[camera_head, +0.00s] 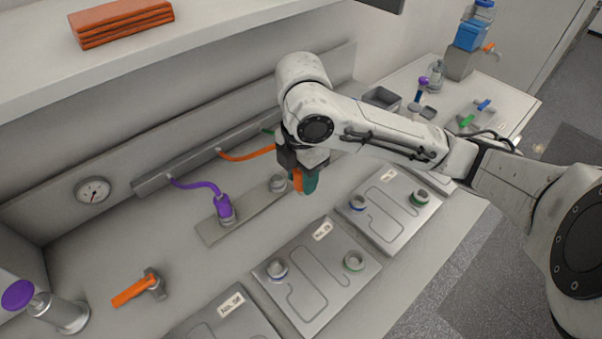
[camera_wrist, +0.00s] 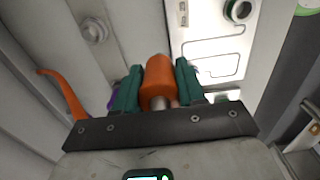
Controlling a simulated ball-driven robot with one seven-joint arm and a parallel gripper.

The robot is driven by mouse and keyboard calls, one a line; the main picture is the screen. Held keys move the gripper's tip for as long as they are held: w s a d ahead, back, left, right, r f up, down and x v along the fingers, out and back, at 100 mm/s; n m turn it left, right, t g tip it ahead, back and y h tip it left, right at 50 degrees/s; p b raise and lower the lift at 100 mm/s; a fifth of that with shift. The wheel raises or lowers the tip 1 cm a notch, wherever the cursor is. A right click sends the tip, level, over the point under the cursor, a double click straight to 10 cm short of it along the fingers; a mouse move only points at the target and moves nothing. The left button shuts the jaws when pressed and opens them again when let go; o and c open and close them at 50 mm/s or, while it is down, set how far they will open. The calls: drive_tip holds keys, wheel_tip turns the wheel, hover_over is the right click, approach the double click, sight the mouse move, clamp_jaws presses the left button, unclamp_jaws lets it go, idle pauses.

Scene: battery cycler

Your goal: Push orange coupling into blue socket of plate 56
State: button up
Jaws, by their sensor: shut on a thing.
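My gripper (camera_head: 305,184) is shut on the orange coupling (camera_head: 297,179), held above the bench near the right end of the parking strip. The coupling (camera_wrist: 158,78) shows between the green fingers in the wrist view. An orange hose (camera_head: 245,155) runs from the wall rail towards it. A metal plate (camera_head: 222,324) at the bottom edge has a label that may read 56; its sockets are out of view. The middle plate (camera_head: 313,285) has a blue-ringed socket (camera_head: 277,268) and a green-ringed one (camera_head: 353,260). The right plate (camera_head: 385,227) has a blue-ringed socket (camera_head: 357,202); both of these labels are unclear.
A purple coupling (camera_head: 225,208) stands on the parking strip (camera_head: 210,232), beside an empty grey holder (camera_head: 278,183). An orange-handled hammer (camera_head: 135,289) lies at the left. A purple-topped cylinder (camera_head: 65,314) stands at the lower left. A shelf (camera_head: 200,30) overhangs the back.

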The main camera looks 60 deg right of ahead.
clamp_jaws()
drive_tip(key=shift+r+p, duration=1.25)
drive_tip(key=shift+r, duration=1.25)
